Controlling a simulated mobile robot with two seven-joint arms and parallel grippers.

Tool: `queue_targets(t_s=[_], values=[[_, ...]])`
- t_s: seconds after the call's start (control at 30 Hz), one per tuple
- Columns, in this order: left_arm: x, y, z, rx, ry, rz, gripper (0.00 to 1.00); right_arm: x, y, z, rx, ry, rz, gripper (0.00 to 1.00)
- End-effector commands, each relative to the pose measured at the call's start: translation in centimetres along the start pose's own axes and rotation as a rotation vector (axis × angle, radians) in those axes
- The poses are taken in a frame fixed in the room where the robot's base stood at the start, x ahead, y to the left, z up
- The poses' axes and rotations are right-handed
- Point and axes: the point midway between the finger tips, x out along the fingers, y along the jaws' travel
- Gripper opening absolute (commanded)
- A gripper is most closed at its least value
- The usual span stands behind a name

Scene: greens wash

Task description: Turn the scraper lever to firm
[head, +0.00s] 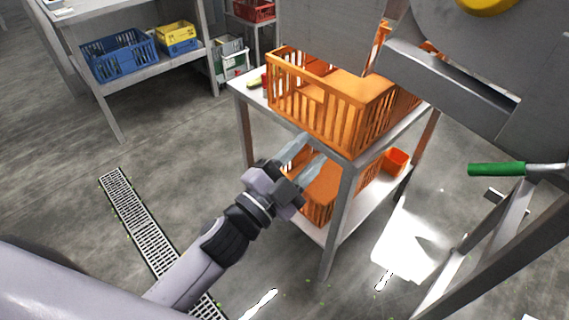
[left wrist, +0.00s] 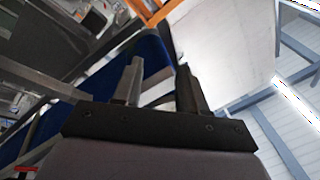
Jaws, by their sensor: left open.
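A lever with a green grip (head: 497,169) sticks out to the left from the grey machine (head: 470,75) at the right. It looks like the scraper lever; I see no position marks on it. My left gripper (head: 314,150) is open and empty, in front of the orange crates and well to the left of the lever. Its two fingers also show in the left wrist view (left wrist: 160,72), with nothing between them. The lever does not show clearly in the left wrist view. My right gripper is not in view.
An orange crate (head: 295,95) stands on the top of a light two-level table (head: 345,185), close to my left gripper. More orange containers sit on its lower shelf. A bench with a blue crate (head: 118,55) and a yellow crate (head: 178,36) is at the back left. A floor grate (head: 150,230) runs at the left.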

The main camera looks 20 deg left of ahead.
Motion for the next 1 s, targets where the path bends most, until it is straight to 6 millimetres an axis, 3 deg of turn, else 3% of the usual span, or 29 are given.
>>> queue_targets(t_s=[0.3, 0.87, 1.0], values=[[-0.9, 1.8, 1.9, -0.113, -0.096, 0.019, 0.42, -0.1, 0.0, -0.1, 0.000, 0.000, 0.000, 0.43], [-1.0, 1.9, 2.1, -0.121, -0.104, 0.021, 0.42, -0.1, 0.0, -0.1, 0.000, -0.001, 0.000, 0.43], [-3.0, 2.7, 4.1, -0.204, -0.197, 0.037, 0.42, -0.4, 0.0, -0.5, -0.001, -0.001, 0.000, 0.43]])
